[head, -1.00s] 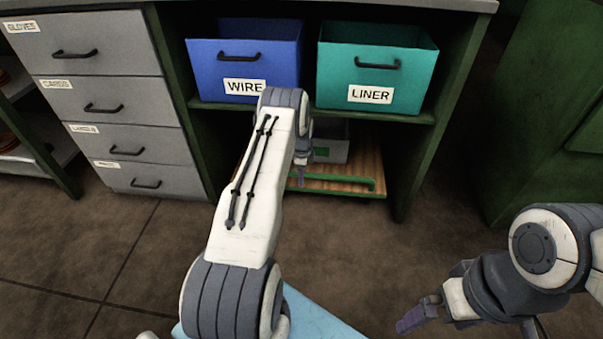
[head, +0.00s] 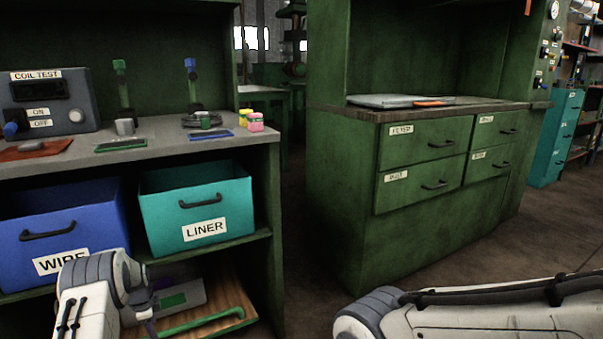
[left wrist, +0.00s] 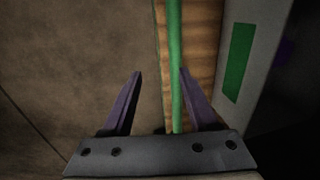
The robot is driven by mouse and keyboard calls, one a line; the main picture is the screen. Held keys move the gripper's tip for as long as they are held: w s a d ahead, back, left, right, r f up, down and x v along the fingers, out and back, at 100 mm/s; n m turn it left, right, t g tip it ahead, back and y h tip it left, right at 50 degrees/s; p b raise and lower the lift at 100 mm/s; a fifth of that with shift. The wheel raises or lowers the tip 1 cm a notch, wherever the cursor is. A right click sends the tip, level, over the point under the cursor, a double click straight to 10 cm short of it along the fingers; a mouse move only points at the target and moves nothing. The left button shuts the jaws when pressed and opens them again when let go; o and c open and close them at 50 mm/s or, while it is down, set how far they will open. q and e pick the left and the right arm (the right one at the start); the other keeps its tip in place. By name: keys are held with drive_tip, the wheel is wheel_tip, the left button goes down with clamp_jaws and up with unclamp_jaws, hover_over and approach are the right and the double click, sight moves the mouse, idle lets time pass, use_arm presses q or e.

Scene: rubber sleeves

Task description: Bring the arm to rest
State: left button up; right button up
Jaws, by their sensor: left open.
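My left arm (head: 92,295) reaches in at the bottom left of the head view, in front of the bench's lower shelf. My left gripper (left wrist: 160,72) is open with two purple fingers in the left wrist view, and nothing is clasped between them. A green rail (left wrist: 175,60) along a wooden board's edge runs beside the right finger; I cannot tell whether they touch. My right arm (head: 480,312) lies across the bottom right of the head view. Its gripper is out of view.
A blue WIRE bin (head: 62,228) and a teal LINER bin (head: 197,208) sit above the wooden board (head: 235,290), which holds a grey box (head: 190,293) with a green patch. A green drawer cabinet (head: 420,225) stands right. Floor between is open.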

use_arm(q)
drive_tip(key=s+d+r+n+p, duration=0.1)
drive_tip(key=d+r+p, duration=0.2)
drive_tip(key=d+r, duration=1.5)
drive_tip(key=s+d+r+n+h+p, duration=0.1)
drive_tip(key=s+d+r, duration=0.35)
drive_tip(key=d, duration=0.25)
drive_tip(key=s+d+r+p, duration=0.1)
drive_tip(key=s+d+r, duration=0.35)
drive_tip(key=d, duration=0.35)
drive_tip(key=s+d+r+n+p, duration=0.1)
drive_tip(key=s+d+r, duration=0.15)
drive_tip(key=s, duration=0.25)
drive_tip(key=s+d+r+g+p, duration=0.1)
drive_tip(key=s+d+r, duration=0.15)
drive_tip(key=s, duration=0.25)
drive_tip(key=s+d+r+n+p, duration=0.1)
drive_tip(key=s+d+r, duration=0.15)
drive_tip(key=s, duration=0.25)
drive_tip(key=s+r+n+g+h+p, duration=0.1)
drive_tip(key=s+r+p, duration=0.15)
drive_tip(key=s, duration=1.35)
wheel_tip(320, 180, up, 38)
drive_tip(key=p, duration=3.7)
drive_tip(key=shift+w+f, duration=0.15)
use_arm(e)
wheel_tip(320, 180, up, 48)
drive_tip(key=shift+s+f, duration=0.2)
drive_tip(key=shift+s, duration=0.25)
